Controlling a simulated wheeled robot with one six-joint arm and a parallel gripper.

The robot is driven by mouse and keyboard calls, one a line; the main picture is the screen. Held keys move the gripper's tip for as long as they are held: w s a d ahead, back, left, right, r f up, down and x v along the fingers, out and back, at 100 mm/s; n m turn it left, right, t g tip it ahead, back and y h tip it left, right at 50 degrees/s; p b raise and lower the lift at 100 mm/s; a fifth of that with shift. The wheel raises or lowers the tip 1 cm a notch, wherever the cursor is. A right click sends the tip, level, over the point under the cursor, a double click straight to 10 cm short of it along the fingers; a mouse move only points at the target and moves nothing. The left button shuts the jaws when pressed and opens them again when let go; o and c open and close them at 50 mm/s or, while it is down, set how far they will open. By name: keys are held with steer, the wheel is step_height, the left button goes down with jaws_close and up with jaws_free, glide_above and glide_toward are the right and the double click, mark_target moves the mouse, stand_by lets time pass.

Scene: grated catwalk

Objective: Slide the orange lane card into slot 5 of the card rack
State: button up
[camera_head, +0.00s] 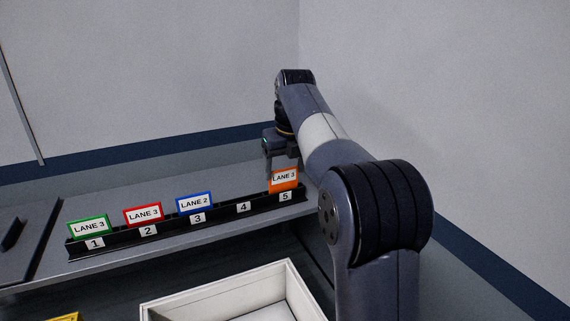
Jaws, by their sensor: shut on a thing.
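The orange lane card (284,180), marked LANE 3, stands upright at slot 5, the right end of the black card rack (265,206). Its lower edge meets the rack just above the number 5 label (285,196). I cannot tell how deep it sits. My gripper (282,166) points down from above and is shut on the top of the orange card. The fingertips are small and partly hidden behind the card and my arm.
A green card (89,226) stands in slot 1, a red card (143,215) in slot 2 and a blue card (194,203) in slot 3. Slot 4 is empty. A white open box (165,311) is in front, below the shelf. A wall rises behind.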

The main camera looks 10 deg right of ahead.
steer(key=shift+f, duration=0.65)
steer(key=o, duration=1.7)
steer(key=shift+c, duration=0.2)
steer(key=shift+o, duration=0.3)
steer(key=shift+r+p, duration=0.8)
steer(key=shift+r, duration=3.25)
steer(key=shift+f, duration=0.1)
